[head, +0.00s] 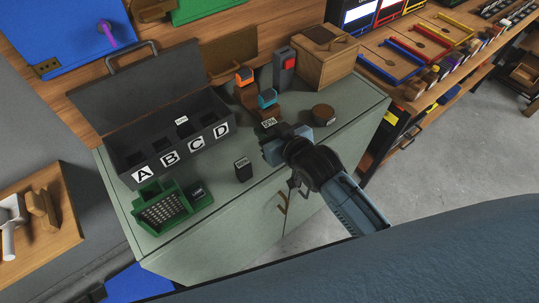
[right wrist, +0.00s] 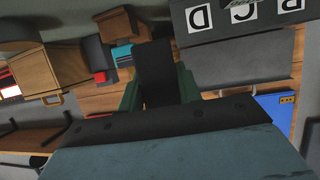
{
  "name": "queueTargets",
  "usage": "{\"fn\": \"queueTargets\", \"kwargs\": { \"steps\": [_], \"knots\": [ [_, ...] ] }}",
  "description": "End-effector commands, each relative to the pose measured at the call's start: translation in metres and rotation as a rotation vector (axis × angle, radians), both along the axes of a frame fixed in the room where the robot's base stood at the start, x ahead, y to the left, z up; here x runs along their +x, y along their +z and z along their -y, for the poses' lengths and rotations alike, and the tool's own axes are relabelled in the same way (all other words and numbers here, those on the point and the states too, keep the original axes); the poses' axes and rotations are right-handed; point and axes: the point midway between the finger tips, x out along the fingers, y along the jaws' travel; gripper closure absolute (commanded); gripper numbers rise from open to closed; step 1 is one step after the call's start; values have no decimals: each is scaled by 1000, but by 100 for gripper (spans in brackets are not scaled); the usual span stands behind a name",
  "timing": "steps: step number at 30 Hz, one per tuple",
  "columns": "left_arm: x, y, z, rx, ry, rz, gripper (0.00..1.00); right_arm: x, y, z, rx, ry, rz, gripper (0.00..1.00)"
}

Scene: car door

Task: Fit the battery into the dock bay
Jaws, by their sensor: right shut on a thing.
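My right gripper (head: 272,145) is over the right part of the grey-green cabinet top. It is shut on a dark battery (head: 269,122) with a white label. In the right wrist view the battery (right wrist: 155,75) is a black block between the fingers. The dark dock case (head: 172,158), with its lid open, stands to the left; its bays are marked A, B, C and D. A white-labelled block (head: 182,121) shows near the back of the bays. The held battery is apart from the dock, to its right. My left gripper is not in view.
Another labelled battery (head: 242,171) stands on the cabinet (head: 222,195) between dock and gripper. A green tray-like device (head: 162,210) is at the front left. Orange- and blue-topped items, a red-buttoned box (head: 284,72), a wooden box (head: 325,62) and a round brown lid (head: 323,113) stand behind.

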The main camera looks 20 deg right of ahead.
Motion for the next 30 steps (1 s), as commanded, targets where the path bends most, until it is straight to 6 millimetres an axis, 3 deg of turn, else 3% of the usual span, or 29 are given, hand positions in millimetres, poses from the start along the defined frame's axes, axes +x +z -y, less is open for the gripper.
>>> {"fn": "queueTargets", "kwargs": {
  "steps": [3, 15, 30],
  "knots": [
    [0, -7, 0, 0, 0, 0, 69, -1, -24, 0, -1, 0, -3, 90],
    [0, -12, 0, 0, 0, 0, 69, -1, -73, 0, 0, 0, -4, 90],
    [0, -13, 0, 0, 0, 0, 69, -1, -86, 0, 0, 0, -1, 90]
  ]
}}
